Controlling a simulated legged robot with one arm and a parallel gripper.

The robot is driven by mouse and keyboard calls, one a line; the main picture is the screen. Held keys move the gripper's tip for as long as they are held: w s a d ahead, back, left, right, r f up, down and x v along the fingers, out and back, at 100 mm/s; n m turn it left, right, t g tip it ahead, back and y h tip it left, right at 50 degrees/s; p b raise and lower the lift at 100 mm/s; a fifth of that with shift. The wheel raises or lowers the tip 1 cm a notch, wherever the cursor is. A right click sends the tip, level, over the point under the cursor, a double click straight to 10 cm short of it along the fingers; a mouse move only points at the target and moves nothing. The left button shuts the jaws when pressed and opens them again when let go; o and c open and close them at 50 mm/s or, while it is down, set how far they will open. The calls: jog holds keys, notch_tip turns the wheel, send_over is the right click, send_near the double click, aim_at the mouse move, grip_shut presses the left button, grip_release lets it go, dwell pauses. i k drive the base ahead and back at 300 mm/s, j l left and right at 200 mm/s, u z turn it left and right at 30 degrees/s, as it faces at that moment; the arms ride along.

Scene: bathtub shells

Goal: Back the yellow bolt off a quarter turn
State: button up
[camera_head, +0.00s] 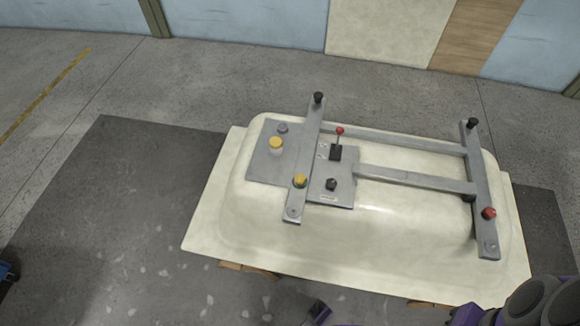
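An upturned cream bathtub shell (400,245) carries a grey metal frame and plate. Two yellow-topped parts show. One yellow cap (276,143) stands on a pale base on the left of the plate (262,168). The other, a smaller yellow head (300,180), sits on the left crossbar (309,145), near its front end. I cannot tell from this view which is the bolt, or its turn angle. Purple and grey parts of my own body show at the bottom right and bottom edge. I cannot make out my gripper's fingers, and nothing of mine touches the yellow parts.
A red-tipped lever (339,131), a black knob (331,184) and a grey knob (282,128) stand on the plate. Black posts (318,98) rise from the bars' far ends. A red knob (488,213) sits on the right bar. Dark mat (120,220) lies clear at left.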

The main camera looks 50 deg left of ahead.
aim_at(300, 179)
jog(key=k+j+u, duration=0.1)
jog(key=k, duration=0.45)
jog(key=k+j+u, duration=0.15)
jog(key=k, duration=0.45)
jog(key=k+j+u, duration=0.1)
jog(key=k+j, duration=0.25)
jog(key=k, duration=0.2)
jog(key=k+j+u, duration=0.15)
jog(key=k, duration=0.35)
jog(key=k+j+u, duration=0.1)
jog(key=k+j, duration=0.4)
jog(key=i+z, duration=0.15)
jog(key=i, duration=0.3)
jog(key=i+j+z, duration=0.1)
jog(key=i, duration=0.35)
jog(key=i+j+z, duration=0.15)
jog(key=i, duration=0.3)
jog(key=i+j+z, duration=0.1)
jog(key=i+j, duration=0.2)
jog(key=i, duration=0.15)
jog(key=i+j+z, duration=0.15)
jog(key=i, duration=0.3)
jog(key=j, duration=0.1)
